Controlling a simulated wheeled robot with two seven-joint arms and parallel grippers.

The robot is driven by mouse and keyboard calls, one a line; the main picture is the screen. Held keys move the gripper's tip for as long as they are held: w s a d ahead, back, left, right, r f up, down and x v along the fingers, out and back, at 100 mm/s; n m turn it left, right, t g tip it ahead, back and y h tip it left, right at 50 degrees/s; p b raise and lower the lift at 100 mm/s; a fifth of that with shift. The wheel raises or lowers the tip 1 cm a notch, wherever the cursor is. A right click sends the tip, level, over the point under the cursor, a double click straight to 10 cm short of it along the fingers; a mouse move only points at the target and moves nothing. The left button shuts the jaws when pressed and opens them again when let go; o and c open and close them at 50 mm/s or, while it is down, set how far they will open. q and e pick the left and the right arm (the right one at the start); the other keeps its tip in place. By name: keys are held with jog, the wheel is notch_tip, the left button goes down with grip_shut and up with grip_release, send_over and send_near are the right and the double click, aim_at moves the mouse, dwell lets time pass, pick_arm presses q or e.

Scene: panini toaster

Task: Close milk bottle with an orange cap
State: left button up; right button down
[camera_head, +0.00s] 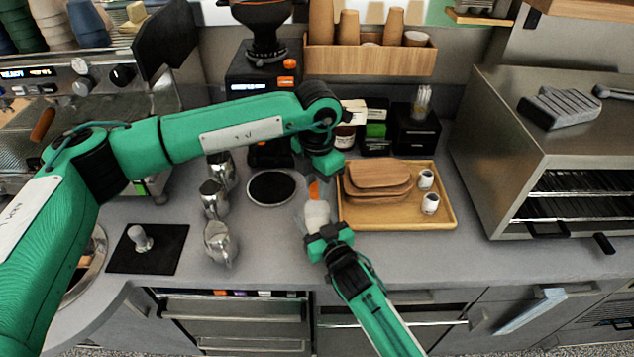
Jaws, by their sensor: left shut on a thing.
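The white milk bottle (317,214) stands out over the counter's front part, left of the wooden tray. The orange cap (314,190) shows right at the bottle's top end. My left gripper (314,178) reaches in from above and is shut on the orange cap. Its fingers partly hide the cap, and I cannot tell whether the cap touches the bottle's neck.
A wooden tray (446,219) with stacked boards (378,175) and two small white cups lies close on the right. Metal pitchers (218,242) and a round black pad (271,187) stand left. A panini toaster (540,140) stands far right. The counter's front edge is near.

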pick_arm(q)
jog(key=m, duration=1.4)
jog(key=shift+m, duration=0.3)
jog(key=o, duration=1.1)
jog(key=shift+r, duration=2.2)
jog(key=shift+c, duration=0.4)
